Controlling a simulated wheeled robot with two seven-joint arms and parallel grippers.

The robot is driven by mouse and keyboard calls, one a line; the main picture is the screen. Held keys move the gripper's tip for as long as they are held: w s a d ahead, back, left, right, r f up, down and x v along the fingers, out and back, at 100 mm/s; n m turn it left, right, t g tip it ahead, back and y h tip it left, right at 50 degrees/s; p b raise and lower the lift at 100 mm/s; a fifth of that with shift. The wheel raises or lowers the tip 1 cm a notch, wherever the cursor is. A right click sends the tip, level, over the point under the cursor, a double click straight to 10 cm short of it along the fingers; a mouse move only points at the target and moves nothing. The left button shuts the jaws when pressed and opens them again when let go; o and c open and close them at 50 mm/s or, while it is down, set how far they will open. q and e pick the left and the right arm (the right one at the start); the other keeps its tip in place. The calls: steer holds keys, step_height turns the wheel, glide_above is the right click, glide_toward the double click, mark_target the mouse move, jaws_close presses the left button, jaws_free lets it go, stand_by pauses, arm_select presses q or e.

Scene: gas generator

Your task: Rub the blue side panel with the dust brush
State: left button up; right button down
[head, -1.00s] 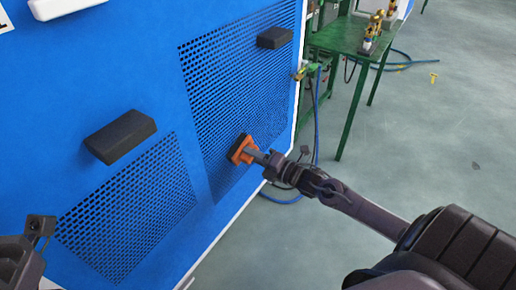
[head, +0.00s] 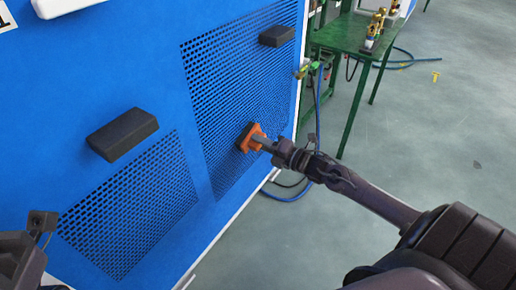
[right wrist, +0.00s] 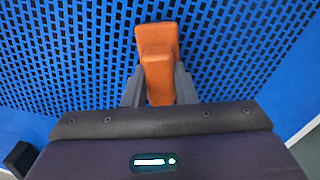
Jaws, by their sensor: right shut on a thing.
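The blue side panel (head: 95,70) fills the left of the head view and has two perforated grilles. The dust brush (head: 256,135) has an orange body and a dark face turned to the panel. It is at the lower part of the right grille and appears to touch it. My right gripper (head: 266,143) is shut on the brush. In the right wrist view the orange brush (right wrist: 158,75) sits between the fingers in front of the perforated panel.
Two black handles (head: 122,135) (head: 277,36) stick out from the panel. A green table (head: 345,35) with brass fittings stands at the back right. A blue hose (head: 290,195) lies on the floor by the panel's edge.

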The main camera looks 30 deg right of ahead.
mark_target(254, 147)
steer(key=shift+w+d+b, duration=1.6)
steer(key=shift+d+b, duration=0.6)
steer(key=shift+d, duration=1.55)
steer(key=a+p, duration=0.1)
steer(key=s+a+r+p, duration=0.1)
steer(key=p, duration=0.1)
steer(key=a+p, duration=0.2)
steer(key=shift+s+r, duration=0.3)
steer(key=shift+s, duration=0.1)
steer(key=shift+s+a+r+p, duration=0.1)
steer(key=shift+s+a+p, duration=0.1)
steer(key=shift+a+p, duration=0.25)
steer(key=shift+s+a+p, duration=0.15)
steer(key=shift+a+p, duration=0.2)
steer(key=shift+a, duration=0.15)
steer(key=shift+s+a+p, duration=0.3)
steer(key=shift+a+p, duration=0.1)
steer(key=shift+a, duration=0.5)
steer(key=shift+s+a+p, duration=0.25)
steer(key=shift+a+p, duration=0.15)
steer(key=shift+a, duration=0.2)
steer(key=shift+s+a+p, duration=0.25)
steer(key=shift+a+p, duration=0.15)
steer(key=shift+a, duration=0.15)
steer(key=shift+s+a, duration=0.25)
steer(key=shift+a, duration=0.4)
